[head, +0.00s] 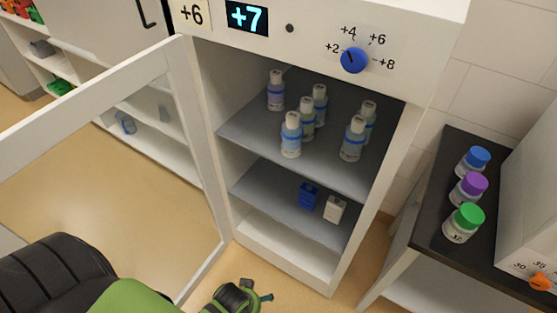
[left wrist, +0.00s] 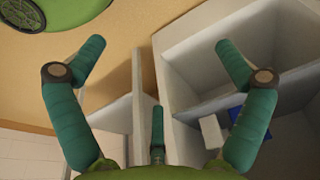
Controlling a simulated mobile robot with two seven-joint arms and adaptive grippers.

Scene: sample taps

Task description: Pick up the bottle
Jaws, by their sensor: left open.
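Several bottles with white caps stand upright on the upper shelf of the open cabinet in the head view. A light-blue one (head: 291,137) is at the front left, and another light-blue one (head: 353,141) at the front right. Two more stand partly hidden behind. My left gripper (head: 240,297) is low in front of the cabinet, well below the bottles. In the left wrist view the left gripper (left wrist: 160,60) has its fingers wide apart with nothing between them. My right gripper is not seen.
The cabinet door (head: 90,100) stands open to the left. A blue box (head: 308,195) and a white box (head: 335,209) sit on the lower shelf (head: 265,190). Right of the cabinet, a dark-topped table (head: 425,228) holds blue-, purple- and green-lidded jars (head: 462,224).

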